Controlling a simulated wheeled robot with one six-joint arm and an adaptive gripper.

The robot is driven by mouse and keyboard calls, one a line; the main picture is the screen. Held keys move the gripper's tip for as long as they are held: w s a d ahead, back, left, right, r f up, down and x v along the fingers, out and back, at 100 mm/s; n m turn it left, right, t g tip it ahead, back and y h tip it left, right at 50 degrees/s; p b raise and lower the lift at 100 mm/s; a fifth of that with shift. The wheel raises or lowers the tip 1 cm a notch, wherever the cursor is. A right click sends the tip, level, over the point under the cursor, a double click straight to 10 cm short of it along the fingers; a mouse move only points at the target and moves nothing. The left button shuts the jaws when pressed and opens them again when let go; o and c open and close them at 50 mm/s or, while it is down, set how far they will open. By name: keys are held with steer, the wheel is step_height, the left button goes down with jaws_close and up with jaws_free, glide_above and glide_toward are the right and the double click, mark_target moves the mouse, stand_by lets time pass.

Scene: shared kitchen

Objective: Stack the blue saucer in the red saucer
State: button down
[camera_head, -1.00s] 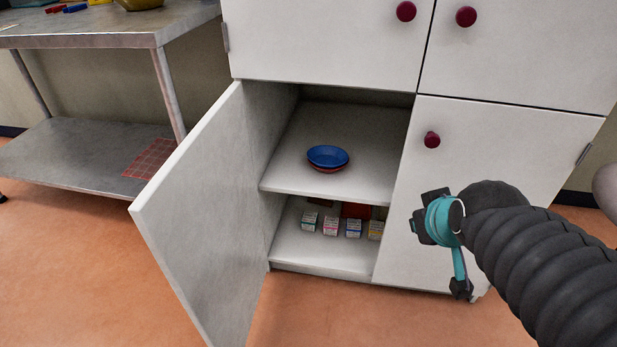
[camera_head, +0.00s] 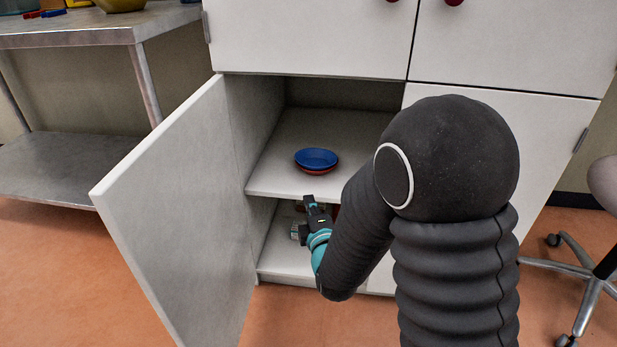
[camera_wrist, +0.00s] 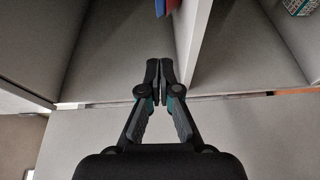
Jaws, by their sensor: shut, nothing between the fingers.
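The blue saucer (camera_head: 316,158) sits in the red saucer (camera_head: 317,172) on the cabinet's upper shelf (camera_head: 275,182). Only a thin strip of red shows below the blue one. My gripper (camera_head: 307,203) is at the shelf's front edge, just below the saucers in the head view, and is empty. The wrist view shows its fingertips (camera_wrist: 159,68) pressed together. The edges of the blue saucer (camera_wrist: 160,8) and red saucer (camera_wrist: 172,5) show at the top of that view, beyond the fingertips and apart from them.
The open cabinet door (camera_head: 165,200) stands to the left of the opening. A small box (camera_wrist: 302,8) is on the lower shelf. My arm hides the right of the opening. A metal table (camera_head: 75,38) is at left, and an office chair (camera_head: 590,270) at right.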

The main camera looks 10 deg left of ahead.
glide_toward(305, 166)
steer(key=w+a, duration=0.1)
steer(key=a, duration=0.2)
steer(key=w, duration=0.3)
steer(key=shift+w+d, duration=0.25)
steer(key=shift+w, duration=0.1)
steer(key=shift+w+d+f, duration=0.1)
steer(key=shift+w+d, duration=0.15)
steer(key=shift+w, duration=0.35)
steer(key=shift+n, duration=0.3)
